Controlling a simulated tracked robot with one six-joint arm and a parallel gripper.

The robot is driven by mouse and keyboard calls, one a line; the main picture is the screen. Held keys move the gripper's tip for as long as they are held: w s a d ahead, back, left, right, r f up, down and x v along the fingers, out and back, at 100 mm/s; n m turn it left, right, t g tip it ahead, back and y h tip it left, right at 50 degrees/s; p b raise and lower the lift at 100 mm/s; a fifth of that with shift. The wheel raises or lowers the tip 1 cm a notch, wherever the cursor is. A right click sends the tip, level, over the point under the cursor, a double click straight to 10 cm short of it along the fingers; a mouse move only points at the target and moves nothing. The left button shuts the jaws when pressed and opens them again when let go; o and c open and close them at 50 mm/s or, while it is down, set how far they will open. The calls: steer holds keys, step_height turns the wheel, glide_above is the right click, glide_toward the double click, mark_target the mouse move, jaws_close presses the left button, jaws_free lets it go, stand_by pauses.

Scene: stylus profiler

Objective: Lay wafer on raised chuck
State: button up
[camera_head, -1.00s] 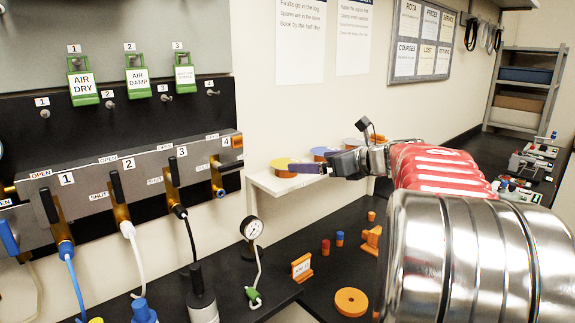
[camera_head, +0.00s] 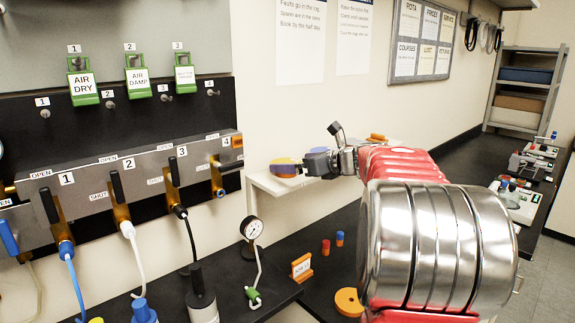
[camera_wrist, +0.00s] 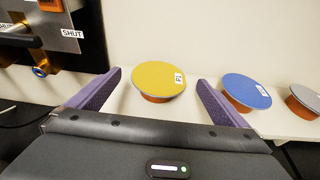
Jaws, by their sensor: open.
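A flat yellow disc with a white tag (camera_wrist: 158,78) sits level on an orange pedestal on a white shelf. It shows in the head view (camera_head: 283,172), partly behind a finger. A blue disc (camera_wrist: 246,91) and a grey disc (camera_wrist: 306,97) stand to its right on like pedestals. Which of these is the wafer, I cannot tell. My gripper (camera_wrist: 159,83) is open and empty, its two purple fingers pointing towards the yellow disc, one on each side. In the head view my gripper (camera_head: 286,164) is at the shelf's left end. I cannot make out a raised chuck.
The white shelf (camera_head: 263,181) stands above the black bench. A valve manifold (camera_head: 150,172) is on the wall at left. A pressure gauge (camera_head: 252,229), small red and blue cylinders and an orange disc (camera_head: 347,302) are on the bench below.

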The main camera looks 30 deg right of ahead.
steer(key=x, duration=0.5)
steer(key=shift+f, duration=0.2)
steer(key=shift+s, duration=0.1)
steer(key=c, duration=1.1)
steer(key=shift+r, duration=0.15)
step_height(320, 180, up, 10)
steer(key=shift+f, duration=0.15)
stand_by(0.5)
